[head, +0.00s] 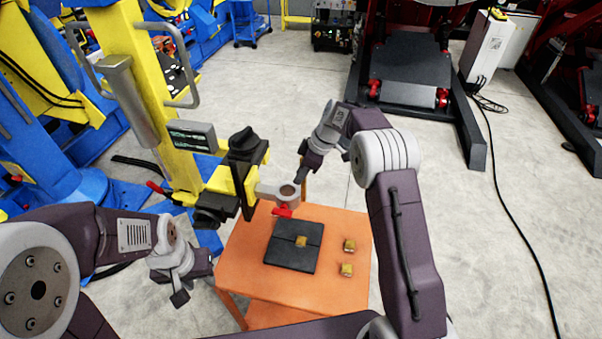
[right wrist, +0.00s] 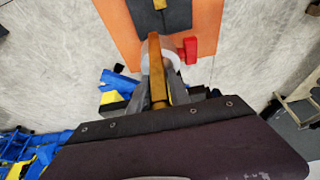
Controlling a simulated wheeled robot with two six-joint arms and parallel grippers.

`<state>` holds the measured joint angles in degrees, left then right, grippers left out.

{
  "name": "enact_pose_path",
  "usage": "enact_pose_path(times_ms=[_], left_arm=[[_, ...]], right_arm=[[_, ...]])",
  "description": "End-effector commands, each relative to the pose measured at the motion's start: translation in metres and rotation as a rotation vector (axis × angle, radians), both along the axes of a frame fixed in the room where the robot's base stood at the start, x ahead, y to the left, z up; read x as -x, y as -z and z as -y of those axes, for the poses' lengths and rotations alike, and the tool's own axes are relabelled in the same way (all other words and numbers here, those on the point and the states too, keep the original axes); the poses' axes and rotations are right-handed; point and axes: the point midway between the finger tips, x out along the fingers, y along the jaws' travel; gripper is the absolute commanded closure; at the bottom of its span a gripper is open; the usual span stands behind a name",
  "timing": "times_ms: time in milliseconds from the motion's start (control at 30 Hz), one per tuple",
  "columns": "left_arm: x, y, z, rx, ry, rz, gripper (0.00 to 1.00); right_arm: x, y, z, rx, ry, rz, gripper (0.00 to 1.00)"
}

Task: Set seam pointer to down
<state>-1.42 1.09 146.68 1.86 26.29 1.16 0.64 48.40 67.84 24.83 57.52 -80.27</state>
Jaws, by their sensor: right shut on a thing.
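A grey round hub (head: 288,190) with a brown top sits at the end of a short arm on the yellow column, above the orange table. A red pointer-like piece (head: 282,211) sticks out of it towards the table; it also shows as a red block in the right wrist view (right wrist: 190,48). My right gripper (right wrist: 157,88) is shut on a brown bar (right wrist: 155,65) beside the hub; whether the bar joins the hub I cannot tell. In the head view the right gripper (head: 303,172) is just right of the hub. My left gripper (head: 192,281) appears open and empty, left of the table.
The orange table (head: 335,290) carries a black plate (head: 293,247) with a small brass block, and two more brass blocks (head: 348,257) beside it. A yellow column (head: 150,90) with grey handles stands at the left.

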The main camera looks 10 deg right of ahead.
Motion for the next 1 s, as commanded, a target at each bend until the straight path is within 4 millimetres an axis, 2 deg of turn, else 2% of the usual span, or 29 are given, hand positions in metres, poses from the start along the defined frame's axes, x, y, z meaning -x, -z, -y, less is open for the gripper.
enact_pose_path(times_ms=[767,867,1000], left_arm=[[0.0,0.0,0.0,0.0,0.0,0.0,0.64],[0.0,0.006,0.0,0.0,0.0,0.0,0.64],[0.0,0.029,0.0,0.0,0.0,0.0,0.64]], right_arm=[[-0.001,-0.001,0.0,-0.001,0.0,0.004,1.0],[0.0,0.001,-0.001,0.001,0.0,0.011,1.0],[0.004,0.006,-0.003,0.015,0.0,0.047,1.0]])
